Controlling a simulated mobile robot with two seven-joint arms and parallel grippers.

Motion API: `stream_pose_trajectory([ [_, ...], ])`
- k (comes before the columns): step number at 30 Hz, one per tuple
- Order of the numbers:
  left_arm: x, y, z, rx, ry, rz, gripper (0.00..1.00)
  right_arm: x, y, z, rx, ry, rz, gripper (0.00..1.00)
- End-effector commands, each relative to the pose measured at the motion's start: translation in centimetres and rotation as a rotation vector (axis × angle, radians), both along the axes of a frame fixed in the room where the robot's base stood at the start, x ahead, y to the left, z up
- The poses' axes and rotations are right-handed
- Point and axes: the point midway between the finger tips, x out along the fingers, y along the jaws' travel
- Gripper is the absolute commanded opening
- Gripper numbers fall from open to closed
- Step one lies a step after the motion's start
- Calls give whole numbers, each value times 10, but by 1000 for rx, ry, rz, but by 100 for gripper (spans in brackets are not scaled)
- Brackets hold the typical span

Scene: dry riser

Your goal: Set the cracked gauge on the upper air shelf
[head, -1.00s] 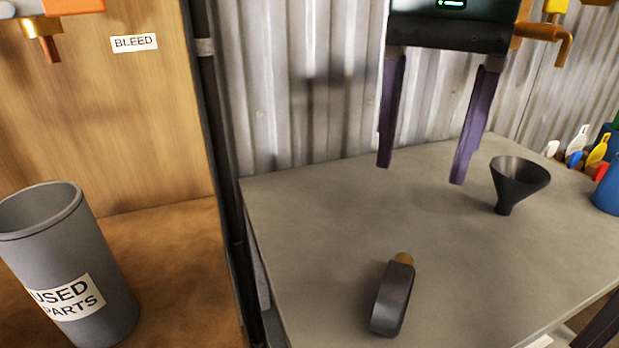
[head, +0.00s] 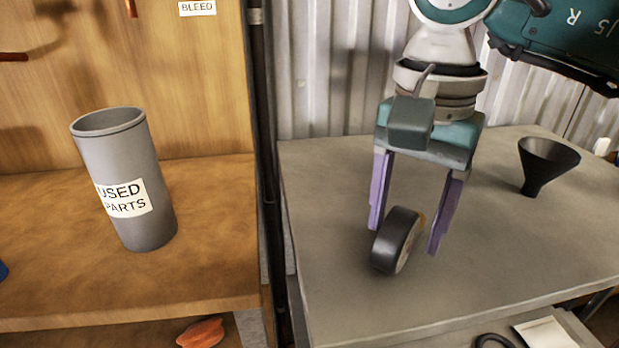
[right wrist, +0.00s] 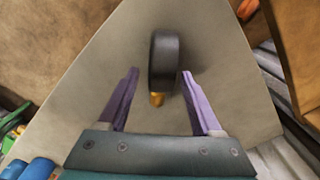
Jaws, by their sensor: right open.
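A black round gauge (head: 388,243) with a brass-coloured fitting stands on edge on the grey shelf (head: 490,265). No crack can be made out on it. My right gripper (head: 403,240) reaches down over it, open, with one purple finger on each side of the gauge. In the right wrist view the gauge (right wrist: 164,55) lies between and slightly beyond the fingertips (right wrist: 160,72), with its brass stem (right wrist: 157,99) towards the palm. A small gap shows on each side there. My left gripper is not in view.
A black funnel (head: 545,165) stands on the grey shelf to the right. A dark post (head: 268,200) separates this shelf from a wooden one with a grey "USED PARTS" bin (head: 150,225). An orange object (head: 201,333) lies lower down. Corrugated metal (head: 335,80) is behind.

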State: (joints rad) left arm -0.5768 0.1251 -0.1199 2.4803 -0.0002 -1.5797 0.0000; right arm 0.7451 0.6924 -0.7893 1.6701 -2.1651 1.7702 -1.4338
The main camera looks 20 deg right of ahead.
Motion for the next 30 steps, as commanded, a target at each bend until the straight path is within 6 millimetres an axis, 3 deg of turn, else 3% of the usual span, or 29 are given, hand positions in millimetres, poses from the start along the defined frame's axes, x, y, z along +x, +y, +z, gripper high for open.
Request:
stream_pose_trajectory([
  [9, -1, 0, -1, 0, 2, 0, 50, 0, 0, -7, 0, -1, 1, 65],
  [26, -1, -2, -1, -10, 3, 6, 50, 0, 0, -7, 0, -1, 1, 2],
  [30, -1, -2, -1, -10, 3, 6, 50, 0, 0, -7, 0, -1, 1, 0],
])
